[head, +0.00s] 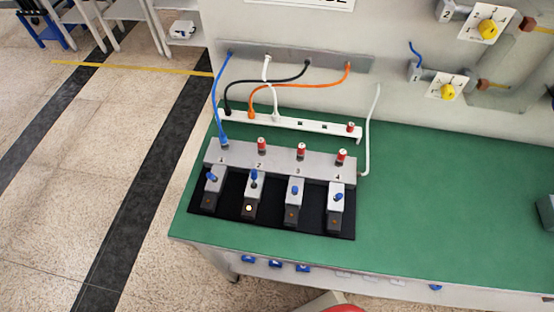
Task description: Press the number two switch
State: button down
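The number two switch (252,190) is a grey block with a blue lever (254,176), second from the left in a row of similar switches. Its lever stands up toward the label 2, and a pale light glows on its dark lower part. The number one switch (212,180) is to its left, the number three switch (294,192) to its right, and the number four switch (336,196) at the right end. Their lower parts show no bright light. The switches sit on a black base (230,208) in front of a grey box (315,166).
The green bench top (430,210) is clear right of the switches. Yellow rotary knobs (488,29) are on the wall. A red and grey object (343,307) shows at the bottom edge.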

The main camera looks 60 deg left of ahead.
aim_at(254, 172)
jog(key=u, duration=1.9)
jog(key=k, duration=0.85)
jog(key=u, duration=0.6)
jog(key=i, duration=0.6)
jog(key=z, duration=0.05)
